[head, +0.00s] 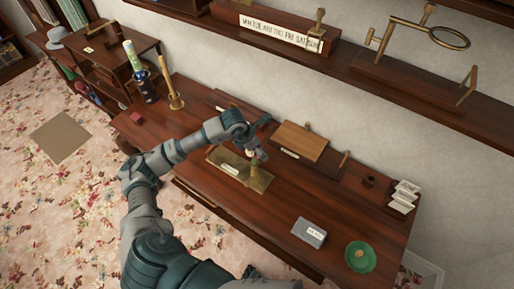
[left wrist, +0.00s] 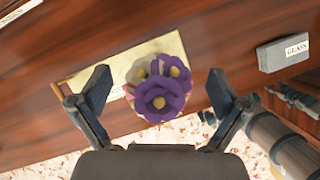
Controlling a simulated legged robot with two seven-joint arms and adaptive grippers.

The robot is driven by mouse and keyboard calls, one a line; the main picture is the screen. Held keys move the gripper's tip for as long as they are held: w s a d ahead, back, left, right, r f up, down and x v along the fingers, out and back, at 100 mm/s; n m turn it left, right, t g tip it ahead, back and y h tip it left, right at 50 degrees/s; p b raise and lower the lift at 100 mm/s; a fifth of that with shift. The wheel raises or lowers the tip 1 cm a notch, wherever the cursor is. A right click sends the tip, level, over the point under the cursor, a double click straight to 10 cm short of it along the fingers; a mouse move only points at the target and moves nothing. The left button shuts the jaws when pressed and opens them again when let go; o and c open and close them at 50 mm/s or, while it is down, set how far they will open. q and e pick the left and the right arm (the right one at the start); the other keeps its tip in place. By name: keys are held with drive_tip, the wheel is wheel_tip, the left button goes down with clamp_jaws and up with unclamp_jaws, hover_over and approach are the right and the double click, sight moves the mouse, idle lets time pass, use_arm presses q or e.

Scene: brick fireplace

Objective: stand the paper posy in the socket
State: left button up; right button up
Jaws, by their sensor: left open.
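The paper posy (left wrist: 160,98), with purple petals and yellow centres, shows in the left wrist view between the open fingers of my left gripper (left wrist: 160,100). It is over or on a brass plate (left wrist: 88,84); its stem and base are hidden below the blooms. In the head view my left gripper (head: 258,152) is above the brass plate (head: 262,182) and mostly hides the posy. A small dark round holder (head: 368,181), possibly the socket, stands toward the desk's right end; I cannot see into it. A dark part at the lower edge may be my right gripper (head: 252,272).
A wooden block stand (head: 300,141) is just right of my left gripper. A grey box marked GLASS (head: 309,232), a green dish (head: 360,256) and a card rack (head: 403,196) are on the right. Bottles (head: 146,85) stand at left. A shelf (head: 375,70) overhangs the back.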

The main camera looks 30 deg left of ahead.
use_arm(q)
drive_tip(key=v, duration=1.2)
drive_tip(key=shift+f, duration=0.15)
